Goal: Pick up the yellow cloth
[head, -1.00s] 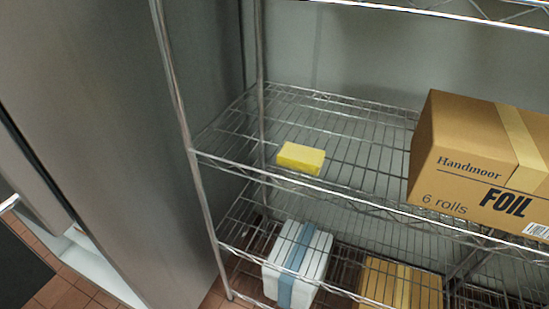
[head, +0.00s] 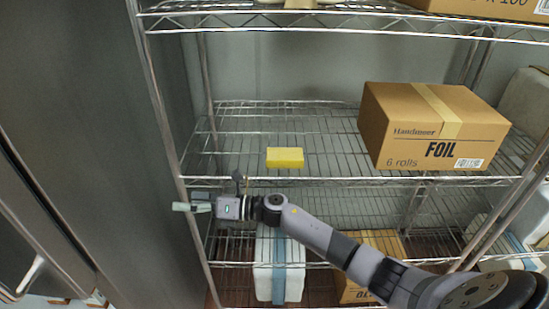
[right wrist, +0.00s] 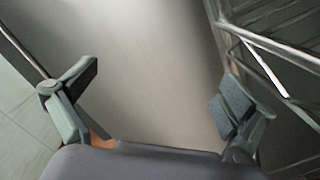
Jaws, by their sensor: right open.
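The yellow cloth (head: 285,157) is a small, block-like yellow piece lying on the middle wire shelf (head: 240,140), near its front edge and left of the foil box. My right gripper (head: 190,201) is in front of the shelf's left post, to the left of and lower than the cloth, apart from it. In the right wrist view its two fingers (right wrist: 160,100) are spread wide with nothing between them. The cloth does not show in the right wrist view. My left gripper is not in view.
A cardboard foil box (head: 425,135) stands on the same shelf to the right. A white box with a blue band (head: 265,268) and another carton (head: 375,243) are below. A grey metal panel (head: 70,100) stands at left. The shelf around the cloth is clear.

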